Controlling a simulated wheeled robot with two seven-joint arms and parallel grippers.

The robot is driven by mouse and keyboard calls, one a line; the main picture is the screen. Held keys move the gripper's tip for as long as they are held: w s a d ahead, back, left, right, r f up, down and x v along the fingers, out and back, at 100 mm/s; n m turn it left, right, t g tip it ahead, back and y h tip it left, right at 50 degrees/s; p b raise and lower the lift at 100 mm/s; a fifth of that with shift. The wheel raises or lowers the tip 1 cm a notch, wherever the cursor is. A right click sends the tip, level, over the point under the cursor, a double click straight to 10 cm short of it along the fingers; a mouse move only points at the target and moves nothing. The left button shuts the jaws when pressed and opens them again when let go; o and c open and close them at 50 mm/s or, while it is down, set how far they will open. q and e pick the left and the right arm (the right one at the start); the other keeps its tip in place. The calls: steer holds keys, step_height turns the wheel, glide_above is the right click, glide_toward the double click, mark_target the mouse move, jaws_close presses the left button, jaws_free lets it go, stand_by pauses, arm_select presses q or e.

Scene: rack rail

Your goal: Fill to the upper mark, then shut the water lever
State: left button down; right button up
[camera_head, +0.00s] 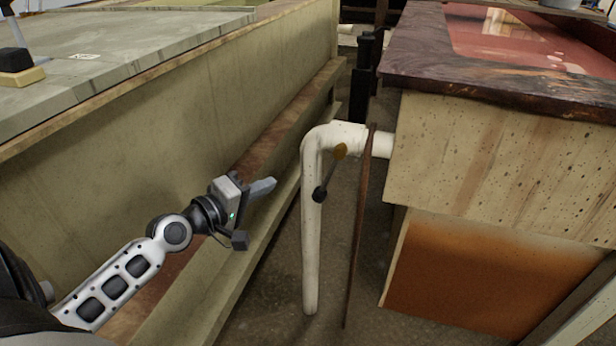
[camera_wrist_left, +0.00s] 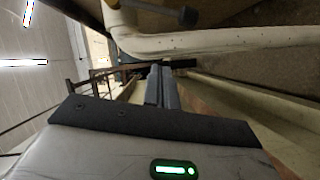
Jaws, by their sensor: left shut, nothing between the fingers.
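The water lever (camera_head: 331,175) has a yellow hub and a dark round knob. It sits on the white pipe (camera_head: 311,220) that leaves the right-hand tank (camera_head: 480,165) and bends downward. The lever hangs down and slightly left, with its knob in front of the pipe. Red liquid (camera_head: 520,40) shows inside the tank; no level marks can be made out. My left gripper (camera_head: 264,187) is shut and empty, left of the pipe and apart from it. In the left wrist view the closed fingers (camera_wrist_left: 161,88) point toward the pipe (camera_wrist_left: 190,42), and the knob (camera_wrist_left: 187,16) shows at the top edge.
A thin rusty upright bar (camera_head: 361,225) stands just right of the lever. A long pale trough (camera_head: 200,110) with a ledge runs along the left. Dark posts (camera_head: 364,75) stand behind the pipe. Open floor shows in the narrow gap between trough and tank.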

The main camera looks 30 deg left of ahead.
mark_target(329, 175)
arm_select(q)
steer(key=x, duration=0.8)
steer(key=shift+w+d+b, duration=0.1)
steer(key=shift+w+b, duration=0.2)
steer(key=shift+w, duration=0.1)
steer(key=d, duration=0.1)
steer(key=d+f, duration=0.1)
steer(key=d, duration=0.1)
steer(key=shift+s+d+f, duration=0.15)
steer(key=shift+d, duration=0.2)
